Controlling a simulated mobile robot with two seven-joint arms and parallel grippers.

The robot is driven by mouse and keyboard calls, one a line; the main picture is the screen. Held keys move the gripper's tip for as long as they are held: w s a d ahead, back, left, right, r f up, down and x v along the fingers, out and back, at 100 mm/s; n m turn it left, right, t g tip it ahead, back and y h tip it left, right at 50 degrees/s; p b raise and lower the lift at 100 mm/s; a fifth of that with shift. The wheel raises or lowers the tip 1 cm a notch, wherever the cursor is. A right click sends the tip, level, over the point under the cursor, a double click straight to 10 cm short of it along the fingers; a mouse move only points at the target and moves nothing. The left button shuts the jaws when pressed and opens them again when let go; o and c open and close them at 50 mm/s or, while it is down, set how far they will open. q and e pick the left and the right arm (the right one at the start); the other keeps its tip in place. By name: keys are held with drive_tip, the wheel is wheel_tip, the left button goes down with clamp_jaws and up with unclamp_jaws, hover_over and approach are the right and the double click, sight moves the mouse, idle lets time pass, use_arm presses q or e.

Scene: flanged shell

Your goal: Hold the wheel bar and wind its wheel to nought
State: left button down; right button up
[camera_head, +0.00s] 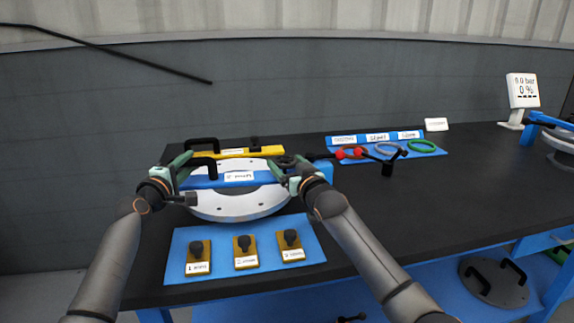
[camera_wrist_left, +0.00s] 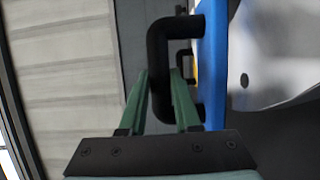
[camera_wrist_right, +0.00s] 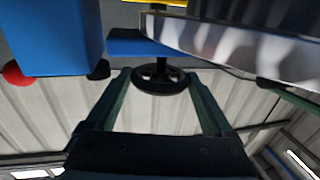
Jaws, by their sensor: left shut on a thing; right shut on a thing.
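The blue wheel bar (camera_head: 205,183) with a white label lies across the round metal flanged plate (camera_head: 240,207). A black handle (camera_wrist_left: 158,75) stands at the bar's left end. My left gripper (camera_head: 183,172) is shut on that handle, with one finger on each side of its grip (camera_wrist_left: 160,90). The small black spoked wheel (camera_wrist_right: 160,80) is at the bar's right end. My right gripper (camera_wrist_right: 158,85) is shut on the wheel's rim, a finger at either side. In the head view my right gripper (camera_head: 290,172) hides most of the wheel. No wheel reading is legible.
A yellow bar (camera_head: 262,152) with black handles lies just behind. A blue mat (camera_head: 220,238) in front carries three yellow labelled blocks with black knobs. Coloured rings lie on a blue board (camera_head: 425,152) at right. The black table's right middle is clear.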

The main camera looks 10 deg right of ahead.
drive_tip(key=shift+r+n+y, duration=0.1)
drive_tip(key=shift+n+y, duration=0.3)
drive_tip(key=shift+y, duration=0.2)
drive_tip(key=shift+a+r+n+g+y, duration=0.2)
drive_tip(key=shift+a+n+g+y, duration=0.3)
drive_tip(key=shift+y, duration=0.4)
drive_tip(key=shift+d, duration=0.15)
drive_tip(key=shift+d+f+y, duration=0.2)
drive_tip(key=shift+d+y, duration=0.05)
drive_tip(key=shift+y, duration=0.05)
drive_tip(key=o, duration=1.1)
drive_tip(key=shift+d, duration=0.2)
drive_tip(key=shift+f, duration=0.1)
